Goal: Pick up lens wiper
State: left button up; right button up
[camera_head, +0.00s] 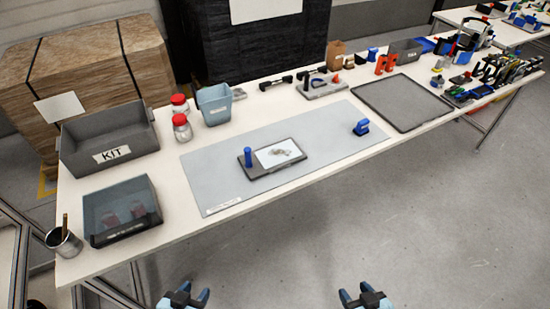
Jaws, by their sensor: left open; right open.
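A small blue object with a handle-like top, which looks like the lens wiper (361,128), sits on the right part of the grey mat (215,170). Left of it on the mat lies a dark tray (262,172) bearing a pale, smudged lens plate (283,152). A blue upright knob (248,157) stands at the tray's left end. My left gripper (194,291) and my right gripper (359,292) are both open and empty. Both are low in the picture, in front of the table edge and apart from everything on the table.
A grey KIT bin (110,155), a lidded dark box (122,238) and a metal cup (63,241) stand on the left. Red-lidded jars (182,130) and a blue-grey bin (214,105) stand behind the mat. A dark flat tray (404,103) and many tools are on the right.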

aim_at(362, 129)
jog(key=i+l+u, duration=0.55)
jog(key=i+l, duration=0.15)
jog(key=l, duration=0.15)
jog(key=i+l+u, duration=0.25)
jog(key=l, duration=0.25)
jog(key=i+l+z, duration=0.1)
jog(key=l+z, duration=0.15)
jog(key=z, duration=1)
jog(key=u, duration=0.1)
